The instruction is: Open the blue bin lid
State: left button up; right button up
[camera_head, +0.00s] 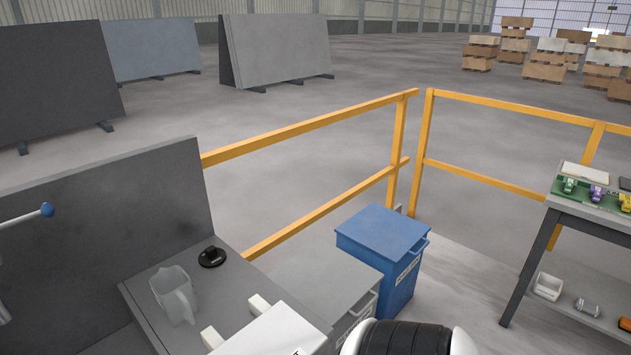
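The blue bin (382,262) stands right of centre, beside a grey bin (325,276). Its flat blue lid (384,232) lies shut on top. A handle bar (419,246) runs along its right side, above a white label. My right gripper (235,320) is at the bottom, over the grey worktop and left of the blue bin, well apart from it. Its two white fingers are spread with nothing visible between them. My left gripper is not in view.
Yellow railings (310,127) run behind the bins. A table with shelf (590,210) stands right. Floor between it and the blue bin is clear.

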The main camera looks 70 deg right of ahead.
aim_at(390, 235)
jog(key=z, duration=2.85)
jog(key=i+l+u, duration=0.3)
jog(key=i+l, duration=0.35)
jog(key=i, duration=0.1)
